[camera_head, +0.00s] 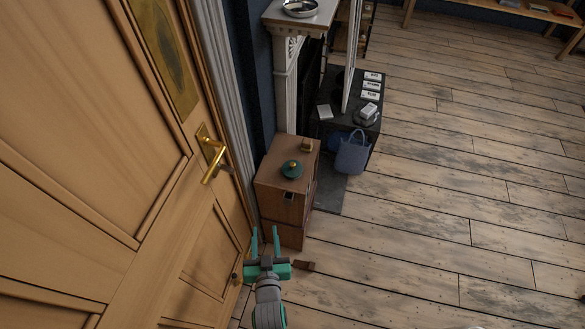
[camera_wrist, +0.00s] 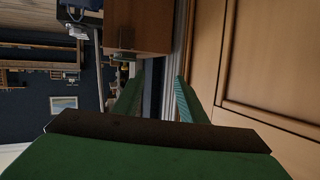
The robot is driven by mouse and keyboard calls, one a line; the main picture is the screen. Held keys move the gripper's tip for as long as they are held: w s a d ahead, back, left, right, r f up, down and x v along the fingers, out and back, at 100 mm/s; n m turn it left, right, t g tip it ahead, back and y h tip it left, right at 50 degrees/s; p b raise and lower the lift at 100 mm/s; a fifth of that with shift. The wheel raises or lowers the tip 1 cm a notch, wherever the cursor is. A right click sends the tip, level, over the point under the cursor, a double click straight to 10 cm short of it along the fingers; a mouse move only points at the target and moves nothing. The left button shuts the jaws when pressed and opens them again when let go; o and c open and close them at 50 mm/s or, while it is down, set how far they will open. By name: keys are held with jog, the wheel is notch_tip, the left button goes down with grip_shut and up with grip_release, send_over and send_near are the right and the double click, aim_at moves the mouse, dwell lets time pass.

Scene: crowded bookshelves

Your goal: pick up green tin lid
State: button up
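A round dark green lid (camera_head: 292,169) with a small knob in its middle lies on top of a small brown wooden cabinet (camera_head: 284,204). My gripper (camera_head: 265,232) is in front of the cabinet, apart from the lid and lower in the picture. Its two green fingers are spread, with nothing between them. In the wrist view the fingers (camera_wrist: 156,95) also stand apart and the cabinet (camera_wrist: 140,27) shows at the top.
A wooden door (camera_head: 120,180) with a brass handle (camera_head: 213,160) stands close on the left. A small tan object (camera_head: 306,145) sits behind the lid. A blue bag (camera_head: 352,153) hangs or stands by a dark table (camera_head: 345,107). The plank floor (camera_head: 450,190) on the right is mostly clear.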

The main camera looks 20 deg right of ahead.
jog(key=w+d+h, duration=0.1)
jog(key=w+d, duration=0.5)
jog(key=w, duration=0.1)
jog(key=m+g+h, duration=0.1)
jog(key=g+h, duration=0.1)
send_near(292, 165)
jog(key=x, duration=0.5)
jog(key=shift+d+f, duration=0.15)
jog(key=shift+f, duration=0.15)
jog(key=x, duration=0.4)
jog(key=shift+w+d+r, duration=0.1)
jog(key=shift+r, duration=0.15)
jog(key=shift+w+d+f, duration=0.25)
jog(key=shift+w, duration=0.3)
grip_shut()
